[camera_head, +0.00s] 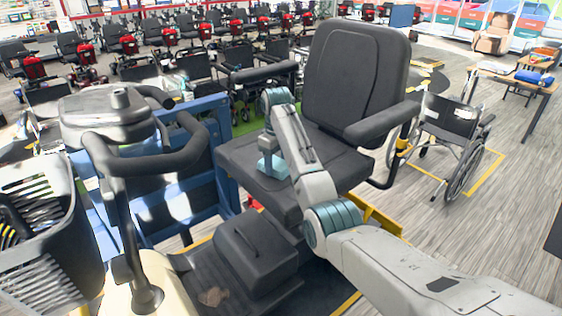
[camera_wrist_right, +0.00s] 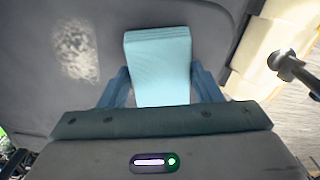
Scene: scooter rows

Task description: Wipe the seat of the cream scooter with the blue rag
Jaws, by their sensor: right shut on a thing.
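The cream scooter (camera_head: 168,288) stands in front of me, with its black tiller and basket on the left. Its dark grey seat (camera_head: 240,158) has a tall backrest (camera_head: 355,75) and an armrest on the right. My right gripper (camera_head: 271,158) is over the seat cushion, pointing down. In the wrist view it is shut on the folded light-blue rag (camera_wrist_right: 160,62), which lies between its two fingers. The rag is at or just above the cushion; contact is unclear. A whitish smudge (camera_wrist_right: 78,50) shows on the seat, left of the rag. My left gripper is not in view.
A blue frame (camera_head: 190,165) stands behind the tiller. A wheelchair (camera_head: 452,130) is at the right, and a wooden table (camera_head: 515,78) with a blue item is beyond it. Rows of scooters fill the back. Grey floor (camera_head: 480,230) is clear at the right.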

